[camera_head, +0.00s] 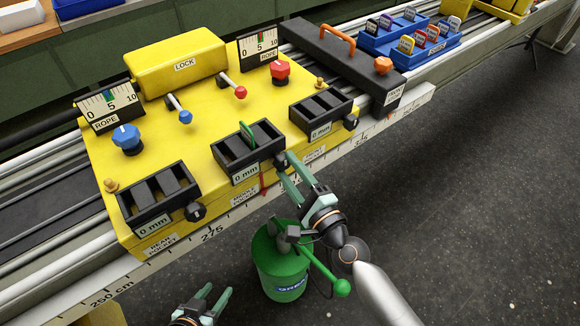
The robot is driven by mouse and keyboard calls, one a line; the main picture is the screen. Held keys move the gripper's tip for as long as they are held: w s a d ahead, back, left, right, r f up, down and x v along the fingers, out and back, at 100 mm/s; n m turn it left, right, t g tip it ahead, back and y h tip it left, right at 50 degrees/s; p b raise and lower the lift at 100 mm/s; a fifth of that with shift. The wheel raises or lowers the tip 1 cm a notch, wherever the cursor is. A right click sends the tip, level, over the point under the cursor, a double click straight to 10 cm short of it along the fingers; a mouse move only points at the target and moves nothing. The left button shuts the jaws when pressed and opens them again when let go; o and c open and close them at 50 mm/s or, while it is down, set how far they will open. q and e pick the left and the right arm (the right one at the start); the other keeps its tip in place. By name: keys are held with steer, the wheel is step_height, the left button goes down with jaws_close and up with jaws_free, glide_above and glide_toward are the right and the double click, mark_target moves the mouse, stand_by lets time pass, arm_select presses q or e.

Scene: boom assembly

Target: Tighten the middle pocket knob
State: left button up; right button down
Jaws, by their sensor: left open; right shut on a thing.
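The middle pocket (262,133) is a black slotted box on the front of the yellow housing (185,95). It has a "0 mm" label, and a thin green piece (247,135) stands in it. Its small black knob (281,160) is at the box's front right corner, partly hidden by my fingers. My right gripper (287,169) reaches up from the lower right and is shut on this knob. My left gripper (215,300) is open and empty at the bottom of the view, low in front of the rail and away from the housing.
The rear pocket (155,190) and another black pocket (322,115) flank the middle one, with their own knobs. A green container (280,275) with a green-handled lever stands below my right gripper. Blue trays (430,52) of coloured pieces sit at the upper right. The floor at right is clear.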

steer(key=shift+m, duration=0.3)
steer(key=shift+c, duration=1.5)
jaws_free()
steer(key=b+v, duration=0.2)
steer(key=v, duration=1)
steer(key=shift+s, duration=0.25)
steer(key=shift+d+r, duration=0.1)
steer(key=shift+d, duration=0.05)
